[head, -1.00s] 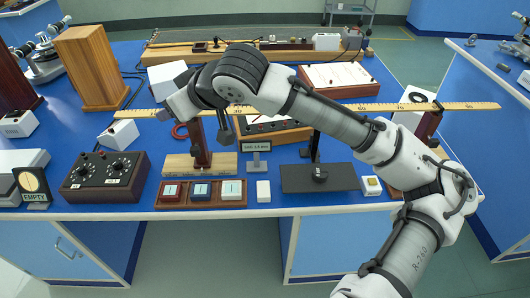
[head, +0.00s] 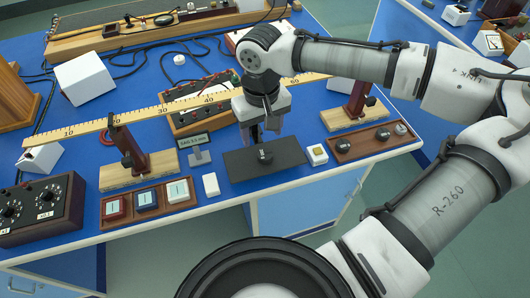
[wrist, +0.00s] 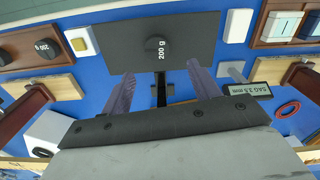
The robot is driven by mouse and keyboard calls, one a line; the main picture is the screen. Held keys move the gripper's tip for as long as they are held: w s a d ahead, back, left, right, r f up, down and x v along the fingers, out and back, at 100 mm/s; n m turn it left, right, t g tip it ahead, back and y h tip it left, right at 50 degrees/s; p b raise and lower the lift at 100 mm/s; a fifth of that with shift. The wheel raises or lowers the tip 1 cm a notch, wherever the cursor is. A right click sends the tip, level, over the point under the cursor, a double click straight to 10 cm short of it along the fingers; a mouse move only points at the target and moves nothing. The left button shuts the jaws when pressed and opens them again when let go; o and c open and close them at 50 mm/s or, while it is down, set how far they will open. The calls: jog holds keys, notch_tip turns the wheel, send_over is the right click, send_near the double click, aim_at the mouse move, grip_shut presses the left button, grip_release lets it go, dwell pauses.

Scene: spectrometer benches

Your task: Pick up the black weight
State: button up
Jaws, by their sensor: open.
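A black round weight (head: 265,155) sits on a dark flat plate (head: 284,153) near the front edge of the blue bench. In the wrist view the weight (wrist: 152,50) reads "200 g" and lies on the dark plate (wrist: 200,45), ahead of the fingertips and roughly between their lines. My gripper (head: 262,134) is above the plate, just behind and over the weight, pointing down.
A wooden tray (head: 345,157) with several weights stands right of the plate. A small white box with a yellow top (head: 317,154) and a white block (head: 211,184) flank the plate. A long ruler (head: 150,116) crosses behind. A sign (head: 197,146) reads "SAG 3.5 mm".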

aim_at(265, 154)
jog(key=shift+f, duration=0.6)
jog(key=f, duration=0.2)
jog(key=s+f+p, duration=0.1)
jog(key=f, duration=0.1)
jog(key=shift+d, duration=0.35)
jog(key=shift+w+f, duration=0.1)
jog(key=shift+f, duration=0.45)
jog(key=c, duration=1.2)
